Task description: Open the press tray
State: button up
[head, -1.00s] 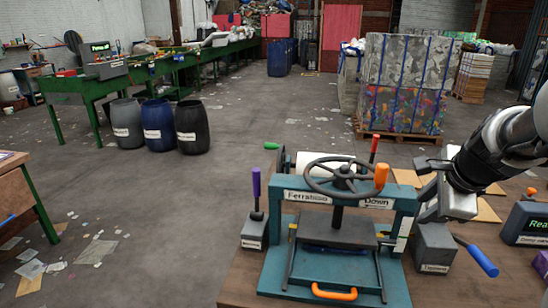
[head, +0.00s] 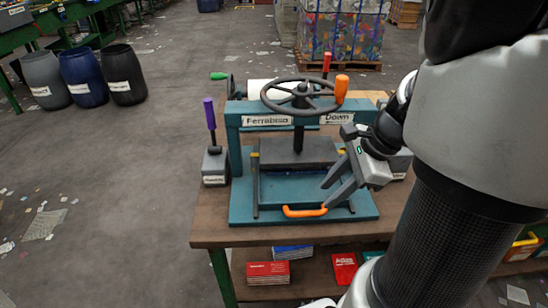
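The teal press (head: 234,135) stands on a brown table, with a dark handwheel (head: 300,95) on top and a grey plate under its crossbar. The press tray (head: 290,187) is the low teal part at the front, between two dark side bars. Its orange handle (head: 305,211) is at the front edge. My gripper (head: 326,196) comes in from the right, with its fingers apart and pointing down-left. The fingertips are just above and right of the handle, and nothing shows between them. Whether a fingertip touches the handle I cannot tell.
A grey block with a purple lever (head: 210,120) stands left of the press. The orange wheel knob (head: 341,88) is above my gripper. Red and blue stacks (head: 268,273) lie on the shelf below. My arm covers the right side. The floor at left is open.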

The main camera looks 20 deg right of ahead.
aim_at(309, 212)
jog(key=b+x, duration=0.2)
jog(key=x, duration=0.6)
jog(key=shift+a+f, duration=0.1)
jog(key=shift+f, duration=0.1)
grip_shut()
